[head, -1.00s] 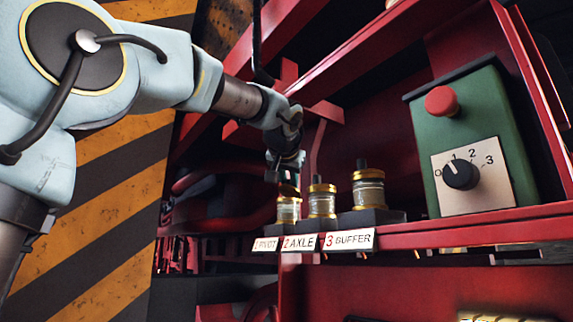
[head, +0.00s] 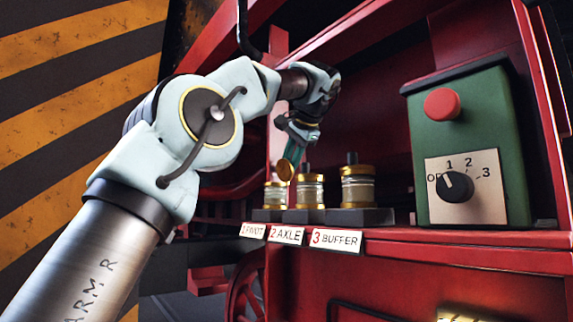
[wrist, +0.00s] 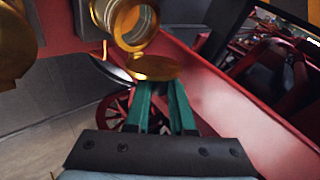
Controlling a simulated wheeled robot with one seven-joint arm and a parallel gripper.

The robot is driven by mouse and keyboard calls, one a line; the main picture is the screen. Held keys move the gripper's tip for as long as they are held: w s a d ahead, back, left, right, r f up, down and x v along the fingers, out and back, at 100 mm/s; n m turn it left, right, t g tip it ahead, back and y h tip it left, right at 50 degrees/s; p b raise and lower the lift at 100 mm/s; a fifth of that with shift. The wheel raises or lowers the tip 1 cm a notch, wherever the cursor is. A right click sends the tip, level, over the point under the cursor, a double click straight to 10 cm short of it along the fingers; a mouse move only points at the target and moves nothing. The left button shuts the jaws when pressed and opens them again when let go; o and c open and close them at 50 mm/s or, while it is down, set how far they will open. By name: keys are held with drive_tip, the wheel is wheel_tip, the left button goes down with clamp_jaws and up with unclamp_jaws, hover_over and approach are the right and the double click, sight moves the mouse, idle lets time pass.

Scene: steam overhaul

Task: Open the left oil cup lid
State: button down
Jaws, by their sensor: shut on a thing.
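The left oil cup (head: 275,197), a small glass cup with a gold rim above the "1 PIVOT" label, is at the left of the row. Its round gold lid (head: 285,171) is tilted up at an angle. My gripper (head: 293,157) reaches down from above, its green fingers shut on the lid's edge. In the wrist view the cup's round mouth (wrist: 136,30) shows uncovered, the gold lid (wrist: 152,68) swung out beside it. The fingertips (wrist: 160,84) meet the lid's near edge; the exact contact is partly hidden.
The middle cup (head: 310,191) and the larger right cup (head: 357,186) stand close to the right, lids down, labelled "2 AXLE" and "3 BUFFER". A green control box (head: 465,140) with a red button and a dial stands further right. Red frame beams surround the ledge.

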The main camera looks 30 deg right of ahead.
drive_tip(key=shift+d+m+y, duration=0.25)
drive_tip(key=shift+m+y, duration=0.05)
idle(0.5)
drive_tip(key=c, duration=0.8)
unclamp_jaws()
drive_tip(key=shift+o, duration=0.2)
